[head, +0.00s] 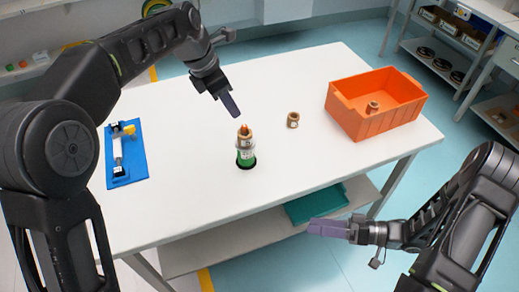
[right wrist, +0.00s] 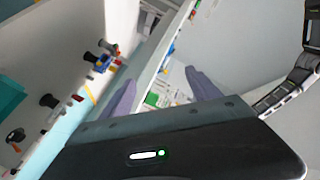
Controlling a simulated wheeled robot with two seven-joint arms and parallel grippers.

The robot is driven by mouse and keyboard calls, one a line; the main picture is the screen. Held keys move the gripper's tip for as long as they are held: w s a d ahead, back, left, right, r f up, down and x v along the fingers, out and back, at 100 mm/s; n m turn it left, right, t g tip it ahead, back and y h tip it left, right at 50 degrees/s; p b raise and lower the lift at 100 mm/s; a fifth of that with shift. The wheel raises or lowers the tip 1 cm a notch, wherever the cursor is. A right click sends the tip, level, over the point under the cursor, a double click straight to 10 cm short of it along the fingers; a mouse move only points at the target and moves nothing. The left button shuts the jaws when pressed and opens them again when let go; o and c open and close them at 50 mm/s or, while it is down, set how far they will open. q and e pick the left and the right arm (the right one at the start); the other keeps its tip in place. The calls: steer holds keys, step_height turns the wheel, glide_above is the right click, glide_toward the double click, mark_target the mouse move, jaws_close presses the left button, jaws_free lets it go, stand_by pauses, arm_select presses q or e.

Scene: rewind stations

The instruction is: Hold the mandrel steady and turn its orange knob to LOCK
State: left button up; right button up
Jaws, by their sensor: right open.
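My right gripper (head: 327,228) is beyond the table's front edge, away from the mandrel. In the right wrist view its fingers (right wrist: 160,88) are apart with nothing held.
A brown core (head: 292,120) stands right of the mandrel. An orange bin (head: 370,118) with another core inside sits at the right. A blue board (head: 136,160) with a white roller and yellow part lies at the left. A teal tray (head: 316,205) is on the lower shelf.

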mark_target(253, 150)
steer(key=w+a+r+n, duration=0.1)
steer(key=w+a+n, duration=0.1)
steer(key=w, duration=0.3)
steer(key=w+a+r+n+h, duration=0.1)
steer(key=w+a+r+n, duration=0.1)
steer(key=w+a+n, duration=0.1)
steer(key=w+a+r+n+h, duration=0.1)
steer(key=w+a+n, duration=0.1)
steer(key=w, duration=0.6)
steer(key=shift+a+r, duration=0.25)
steer(key=shift+a, duration=0.65)
steer(key=shift+n+h, duration=0.7)
steer(key=shift+n, duration=0.2)
steer(key=w+a, duration=0.2)
steer(key=w+a+r, duration=0.1)
steer(key=w+a, duration=0.1)
steer(key=w+a+r, duration=0.1)
steer(key=w+a, duration=0.1)
steer(key=shift+w+r, duration=0.15)
steer(key=shift+r, duration=0.05)
steer(key=shift+a+f+t, duration=0.1)
steer(key=shift+a+t, duration=0.05)
steer(key=shift+t, duration=0.15)
steer(key=shift+x, duration=3.8)
steer(key=shift+c, duration=0.2)
jaws_close()
